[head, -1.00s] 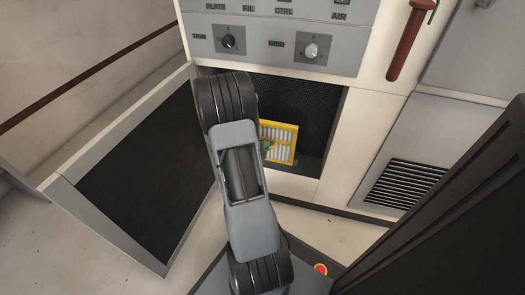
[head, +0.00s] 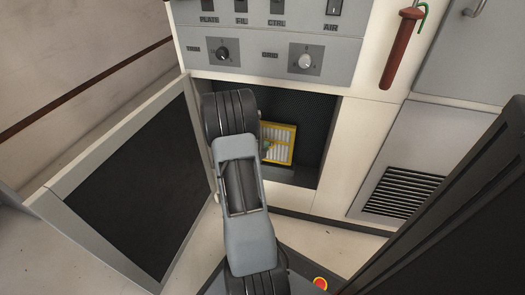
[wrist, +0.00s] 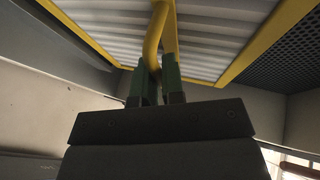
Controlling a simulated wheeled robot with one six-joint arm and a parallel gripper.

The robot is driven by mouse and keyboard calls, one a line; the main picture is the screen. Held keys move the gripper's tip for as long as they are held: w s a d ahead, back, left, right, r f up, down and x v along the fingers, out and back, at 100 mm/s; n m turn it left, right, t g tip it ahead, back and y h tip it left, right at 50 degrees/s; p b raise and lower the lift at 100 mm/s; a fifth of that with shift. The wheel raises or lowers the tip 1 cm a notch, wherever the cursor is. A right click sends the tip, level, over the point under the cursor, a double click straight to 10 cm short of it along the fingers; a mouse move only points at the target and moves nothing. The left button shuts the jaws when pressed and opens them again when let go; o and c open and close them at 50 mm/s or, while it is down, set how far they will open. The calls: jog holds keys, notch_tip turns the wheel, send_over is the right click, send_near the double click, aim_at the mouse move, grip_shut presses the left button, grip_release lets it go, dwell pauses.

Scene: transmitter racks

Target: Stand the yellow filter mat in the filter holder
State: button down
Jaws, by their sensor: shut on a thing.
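The yellow filter mat (head: 279,143) has a yellow frame with white pleats. In the head view it is in the dark opening of the cabinet, partly hidden behind my arm, and looks roughly upright. In the wrist view the yellow-framed filter mat (wrist: 215,47) fills the top of the picture. My gripper (wrist: 155,87) is shut on the yellow bar handle of the mat with green fingers. My gripper is mostly hidden behind my arm in the head view. I cannot make out the filter holder apart from the dark opening (head: 325,125).
An open grey door with a dark mesh panel (head: 130,190) stands left of the opening. Above is a control panel (head: 265,55) with knobs and switches. A red-brown handle (head: 400,47) hangs at the right, above a vent grille (head: 398,193). Perforated mesh (wrist: 290,55) lies beside the mat.

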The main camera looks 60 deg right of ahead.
aim_at(269, 153)
jog(key=shift+d+f, duration=0.2)
jog(key=shift+d, duration=0.05)
jog(key=shift+f+b, duration=0.85)
jog(key=shift+f, duration=1.7)
jog(key=c, duration=1.1)
grip_release()
jog(key=shift+c, duration=0.2)
jog(key=shift+a, duration=0.1)
jog(key=p+v, duration=0.5)
jog(key=v, duration=0.8)
jog(key=shift+a, duration=0.3)
